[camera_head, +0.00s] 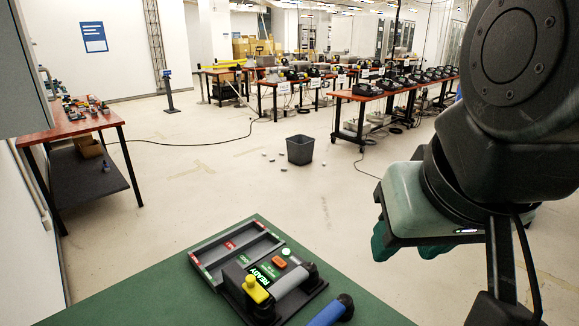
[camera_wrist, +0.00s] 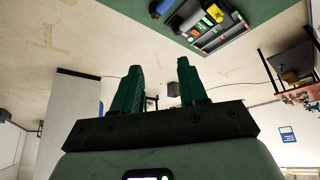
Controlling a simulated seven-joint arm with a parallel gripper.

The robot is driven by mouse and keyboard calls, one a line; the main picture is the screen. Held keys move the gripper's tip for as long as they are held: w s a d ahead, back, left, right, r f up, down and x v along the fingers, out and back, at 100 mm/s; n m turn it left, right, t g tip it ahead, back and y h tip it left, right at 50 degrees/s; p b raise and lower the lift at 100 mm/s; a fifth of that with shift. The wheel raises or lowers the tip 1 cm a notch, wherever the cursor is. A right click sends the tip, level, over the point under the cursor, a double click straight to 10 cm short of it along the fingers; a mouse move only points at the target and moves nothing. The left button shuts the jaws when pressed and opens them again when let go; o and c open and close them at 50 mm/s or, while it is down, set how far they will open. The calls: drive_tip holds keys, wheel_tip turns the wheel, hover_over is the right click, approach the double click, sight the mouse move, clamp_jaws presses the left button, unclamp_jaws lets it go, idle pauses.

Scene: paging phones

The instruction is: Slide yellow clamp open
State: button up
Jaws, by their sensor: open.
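The yellow clamp (camera_head: 256,289) is a small rounded yellow knob on the left end of a grey bar on a dark device, at the front of the green table. In the wrist view, a small yellow part (camera_wrist: 216,13) shows on the upside-down device at the top. My gripper (camera_head: 406,250) hangs beyond the table's right side, well above and to the right of the clamp. Its two teal fingers show in the wrist view (camera_wrist: 161,70), spread apart with nothing between them. The clamp's inner workings are too small to make out.
The device has a grey tray (camera_head: 205,274), a lit READY display (camera_head: 264,273), an orange button (camera_head: 279,262) and a green button (camera_head: 286,252). A blue handle (camera_head: 328,313) lies close to its right. The green table's (camera_head: 150,297) left part is bare. A black bin (camera_head: 299,150) stands on the floor behind.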

drive_tip(key=shift+o, duration=0.9)
drive_tip(key=shift+w, duration=0.15)
drive_tip(key=n+g+h, duration=0.4)
drive_tip(key=n+h, duration=0.8)
drive_tip(key=n, duration=0.5)
hover_over(255, 287)
wheel_tip(255, 287, down, 21)
drive_tip(key=s+a+f+n+t+h, duration=0.2)
drive_tip(key=a+f+n+t, duration=0.15)
drive_tip(key=f, duration=0.35)
drive_tip(key=s+a+f+n+t+h, duration=0.25)
drive_tip(key=a+f+t, duration=0.2)
drive_tip(key=f, duration=0.25)
drive_tip(key=f+x, duration=0.1)
drive_tip(key=x, duration=0.9)
drive_tip(key=shift+w+n+g+y, duration=0.3)
drive_tip(key=shift+w+y, duration=0.15)
drive_tip(key=shift+w, duration=0.1)
